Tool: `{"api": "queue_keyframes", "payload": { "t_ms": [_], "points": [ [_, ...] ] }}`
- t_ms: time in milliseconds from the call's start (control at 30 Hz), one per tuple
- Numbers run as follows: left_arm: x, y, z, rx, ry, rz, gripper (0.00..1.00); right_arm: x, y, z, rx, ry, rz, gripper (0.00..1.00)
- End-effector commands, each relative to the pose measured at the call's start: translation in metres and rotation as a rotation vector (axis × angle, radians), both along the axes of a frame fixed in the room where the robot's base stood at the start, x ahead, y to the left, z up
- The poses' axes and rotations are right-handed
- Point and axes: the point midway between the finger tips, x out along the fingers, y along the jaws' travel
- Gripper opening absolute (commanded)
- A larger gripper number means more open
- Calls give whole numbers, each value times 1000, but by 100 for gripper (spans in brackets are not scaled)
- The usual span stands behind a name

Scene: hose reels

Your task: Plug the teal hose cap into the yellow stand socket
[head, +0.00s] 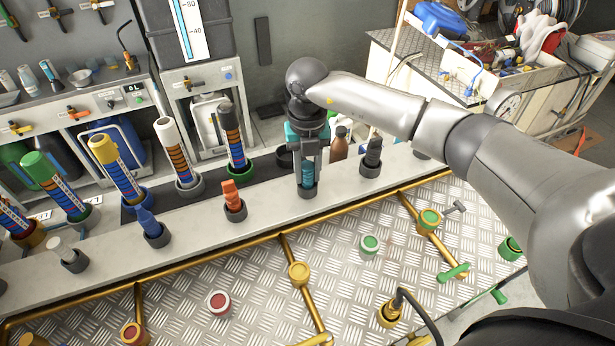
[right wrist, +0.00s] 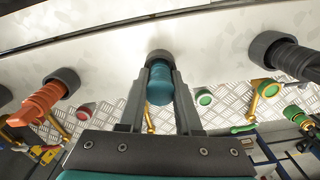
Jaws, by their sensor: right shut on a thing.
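The teal hose cap (head: 308,172) sits upright in a dark round holder (head: 307,190) on the long grey ledge. My right gripper (head: 308,165) reaches down from above and is shut on the teal cap, one finger on each side. The right wrist view shows the teal cap (right wrist: 160,86) between the fingers, its end still inside the dark holder. A yellow socket (head: 299,272) stands on a gold pipe over the diamond-plate floor, in front of the ledge. My left gripper is not in view.
An orange cap (head: 233,195), a blue cap (head: 148,222) and a dark cap (head: 373,152) stand in holders along the ledge. Red-centred (head: 219,303) and green-centred (head: 369,245) sockets lie nearby. A black hose (head: 418,315) rises at the front right.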

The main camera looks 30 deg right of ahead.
Motion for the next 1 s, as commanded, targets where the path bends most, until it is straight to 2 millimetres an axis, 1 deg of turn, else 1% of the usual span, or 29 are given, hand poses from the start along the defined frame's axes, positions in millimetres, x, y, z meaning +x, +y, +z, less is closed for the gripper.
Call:
{"api": "queue_keyframes", "payload": {
  "t_ms": [333, 467, 533, 667, 1000],
  "points": [
    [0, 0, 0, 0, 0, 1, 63, 0, 0, 3, 0, -1, 0, 0],
    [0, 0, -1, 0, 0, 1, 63, 1, 0, 11, 1, -4, -1, 0],
    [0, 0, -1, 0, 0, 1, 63, 1, 0, 20, 1, -4, -1, 0],
    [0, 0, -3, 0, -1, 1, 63, 2, 0, 43, 0, -6, 0, 0],
    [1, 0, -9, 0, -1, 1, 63, 2, 0, 128, 1, -8, -1, 0]
  ]
}}
